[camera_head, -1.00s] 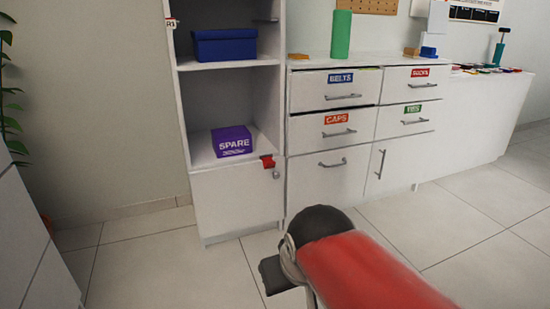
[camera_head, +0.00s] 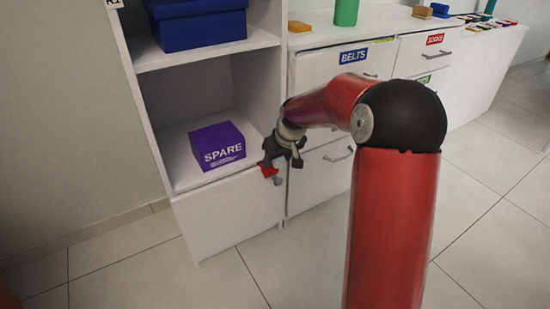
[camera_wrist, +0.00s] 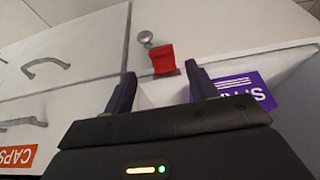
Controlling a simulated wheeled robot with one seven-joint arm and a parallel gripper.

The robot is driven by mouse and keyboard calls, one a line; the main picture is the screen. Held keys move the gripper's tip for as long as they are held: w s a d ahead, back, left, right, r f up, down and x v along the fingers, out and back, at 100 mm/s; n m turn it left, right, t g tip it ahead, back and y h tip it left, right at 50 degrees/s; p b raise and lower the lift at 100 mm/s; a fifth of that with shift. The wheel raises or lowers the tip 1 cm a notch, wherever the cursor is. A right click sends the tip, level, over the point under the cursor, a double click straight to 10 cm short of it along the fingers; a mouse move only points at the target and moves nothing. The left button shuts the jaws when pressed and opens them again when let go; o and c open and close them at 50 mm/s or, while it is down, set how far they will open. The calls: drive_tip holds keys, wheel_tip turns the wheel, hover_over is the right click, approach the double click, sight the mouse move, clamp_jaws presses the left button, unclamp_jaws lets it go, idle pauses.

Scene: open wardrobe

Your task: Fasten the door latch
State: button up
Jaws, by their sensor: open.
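The red door latch (camera_head: 269,170) sits at the top right corner of the white lower door (camera_head: 228,217) of the open wardrobe. In the wrist view the red latch (camera_wrist: 162,59) shows just beyond and between my fingertips, beside a round metal knob (camera_wrist: 145,37). My gripper (camera_head: 284,155) is beside the latch in the head view, partly covering the area around it. In the wrist view my gripper (camera_wrist: 158,82) is open, its two dark fingers apart with nothing held. I cannot tell whether the fingers touch the latch. The lower door looks closed.
A purple SPARE box (camera_head: 218,146) stands on the shelf above the door, close to my gripper. A blue box (camera_head: 197,22) is on the shelf above. Drawers with handles (camera_head: 338,153) adjoin on the right. The floor in front is clear.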

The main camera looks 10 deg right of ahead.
sight(274, 171)
drive_tip(key=b+x, duration=0.1)
drive_tip(key=x, duration=0.6)
drive_tip(key=shift+f, duration=0.2)
drive_tip(key=c, duration=1)
